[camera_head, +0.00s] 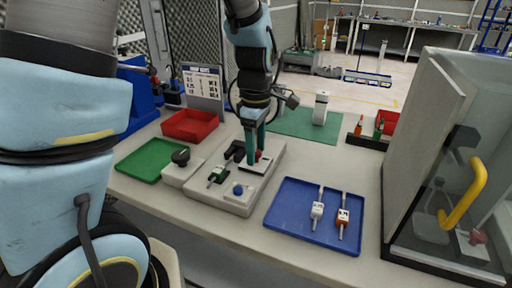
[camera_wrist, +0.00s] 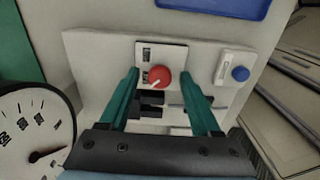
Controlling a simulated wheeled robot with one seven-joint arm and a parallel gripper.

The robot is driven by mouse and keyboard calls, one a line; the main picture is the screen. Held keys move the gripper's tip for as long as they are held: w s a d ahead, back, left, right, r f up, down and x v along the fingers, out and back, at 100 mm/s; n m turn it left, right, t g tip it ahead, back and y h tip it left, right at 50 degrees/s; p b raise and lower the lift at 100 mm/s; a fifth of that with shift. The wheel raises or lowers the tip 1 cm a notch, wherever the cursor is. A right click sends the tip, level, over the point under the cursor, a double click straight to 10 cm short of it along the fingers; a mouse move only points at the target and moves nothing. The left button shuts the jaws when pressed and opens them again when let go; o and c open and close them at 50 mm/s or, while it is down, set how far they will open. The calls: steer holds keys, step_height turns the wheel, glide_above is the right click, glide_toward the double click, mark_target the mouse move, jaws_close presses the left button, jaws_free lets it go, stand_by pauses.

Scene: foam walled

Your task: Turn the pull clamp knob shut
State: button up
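The red round knob (camera_wrist: 161,77) sits on a white plate with two small dark labels, on a pale base block (camera_wrist: 90,60). Its white pointer line slants toward the lower left in the wrist view. My gripper (camera_wrist: 160,82) is open, with one green finger on each side of the knob. Gaps show between the fingers and the knob, so no grip is visible. In the head view my gripper (camera_head: 256,157) points down over the base block (camera_head: 235,200), and the red knob (camera_head: 259,155) is partly hidden by the fingers.
A blue knob (camera_head: 238,189) and a green-bodied clamp (camera_head: 217,173) share the block. A black knob (camera_head: 181,157) stands left. A blue tray (camera_head: 285,223) with two tagged tools lies right. A green tray (camera_head: 145,161) and red bin (camera_head: 190,125) are left. A glass-fronted cabinet (camera_head: 425,150) stands far right.

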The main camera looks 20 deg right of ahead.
jaws_close()
steer(key=shift+m, duration=0.4)
steer(key=m+p, duration=0.1)
steer(key=m, duration=0.2)
steer(key=shift+m, duration=0.3)
steer(key=m, duration=0.4)
steer(key=shift+m, duration=0.3)
steer(key=m+p, duration=0.1)
steer(key=m, duration=0.3)
steer(key=shift+m, duration=0.3)
steer(key=m, duration=0.4)
steer(key=shift+m+p, duration=0.3)
